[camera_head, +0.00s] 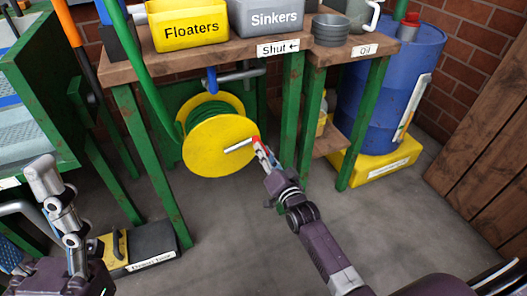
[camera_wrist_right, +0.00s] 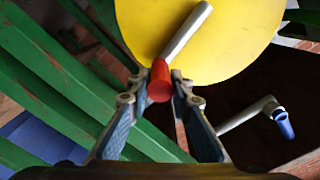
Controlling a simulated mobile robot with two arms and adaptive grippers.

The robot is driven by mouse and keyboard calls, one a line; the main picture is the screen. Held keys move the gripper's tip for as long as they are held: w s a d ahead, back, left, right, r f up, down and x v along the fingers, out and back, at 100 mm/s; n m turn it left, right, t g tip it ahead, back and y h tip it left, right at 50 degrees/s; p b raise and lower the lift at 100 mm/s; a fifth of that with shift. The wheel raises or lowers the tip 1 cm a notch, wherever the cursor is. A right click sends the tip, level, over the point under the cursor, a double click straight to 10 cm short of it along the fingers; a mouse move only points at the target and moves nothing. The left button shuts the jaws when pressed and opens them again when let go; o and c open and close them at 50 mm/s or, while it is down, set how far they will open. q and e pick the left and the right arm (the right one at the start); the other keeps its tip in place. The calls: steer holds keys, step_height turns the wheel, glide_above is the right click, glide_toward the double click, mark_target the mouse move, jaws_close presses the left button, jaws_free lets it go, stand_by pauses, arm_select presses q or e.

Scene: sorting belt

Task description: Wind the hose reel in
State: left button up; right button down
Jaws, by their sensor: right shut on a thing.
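The hose reel (camera_head: 205,158) is a yellow disc with green hose wound behind it, hanging under the workbench. A silver crank rod (camera_head: 238,146) with a red grip sticks out from its face. My right gripper (camera_head: 261,148) is at the right side of the disc, shut on the red grip. In the right wrist view, the red grip (camera_wrist_right: 159,82) sits between the fingertips, and the yellow disc (camera_wrist_right: 235,35) fills the top. My left gripper (camera_head: 45,178) is at the lower left, away from the reel; its jaw opening cannot be made out.
The workbench (camera_head: 235,48) above carries a yellow Floaters bin (camera_head: 190,28) and a grey Sinkers bin (camera_head: 268,16). Green legs (camera_head: 290,110) stand close to the right gripper. A blue drum (camera_head: 388,90) stands at the right. The floor (camera_head: 225,235) in front is clear.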

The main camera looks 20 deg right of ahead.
steer(key=shift+f, duration=0.1)
steer(key=c, duration=1.7)
jaws_free()
steer(key=shift+c, duration=0.2)
steer(key=shift+s, duration=0.15)
steer(key=s, duration=1.1)
steer(key=shift+s+d, duration=0.25)
steer(key=shift+s, duration=0.15)
